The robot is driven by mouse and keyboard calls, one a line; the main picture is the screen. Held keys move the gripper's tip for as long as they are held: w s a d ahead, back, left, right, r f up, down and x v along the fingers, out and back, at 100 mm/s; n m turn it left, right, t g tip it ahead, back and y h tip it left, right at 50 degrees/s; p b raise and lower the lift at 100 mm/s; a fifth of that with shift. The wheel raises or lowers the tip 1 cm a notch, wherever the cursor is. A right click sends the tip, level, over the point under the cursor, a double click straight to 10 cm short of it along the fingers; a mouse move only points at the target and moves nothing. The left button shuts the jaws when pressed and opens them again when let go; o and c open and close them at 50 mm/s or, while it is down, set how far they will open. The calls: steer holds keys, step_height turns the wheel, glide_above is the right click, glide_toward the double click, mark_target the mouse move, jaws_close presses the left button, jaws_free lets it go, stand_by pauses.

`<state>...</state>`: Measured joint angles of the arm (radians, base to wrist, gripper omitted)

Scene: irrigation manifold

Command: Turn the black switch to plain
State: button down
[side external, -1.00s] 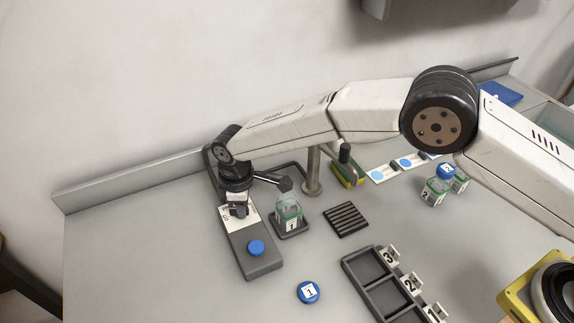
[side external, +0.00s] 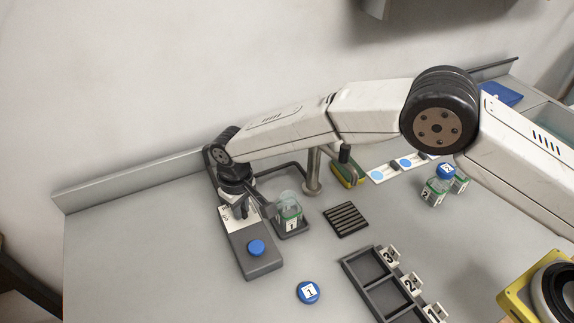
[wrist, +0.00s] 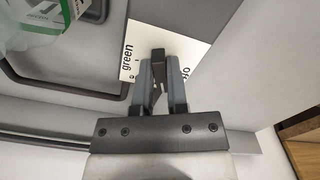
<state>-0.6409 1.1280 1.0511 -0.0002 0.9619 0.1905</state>
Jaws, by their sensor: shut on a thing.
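The black switch (wrist: 158,57) shows between my fingertips in the wrist view. It sits on a white label plate (wrist: 143,36) with "green" printed to its left and a partly hidden word to its right. My gripper (wrist: 160,78) is shut on the switch. In the side view my gripper (side external: 241,210) reaches down onto the plate (side external: 228,222) at the back of a grey box (side external: 262,266). My gripper hides the switch there, and which word it points at cannot be told.
A blue button (side external: 256,247) is on the box's front part. A jar marked 1 (side external: 290,218) stands on a dark pad close right of my gripper. A blue lid (side external: 308,292) lies in front. A black slotted tray (side external: 346,220) and a numbered rack (side external: 350,262) are farther right.

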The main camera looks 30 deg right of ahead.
stand_by(0.4)
steer(key=c, duration=0.6)
jaws_free()
steer(key=shift+c, duration=0.2)
steer(key=shift+r, duration=3.95)
steer(key=shift+d, duration=0.1)
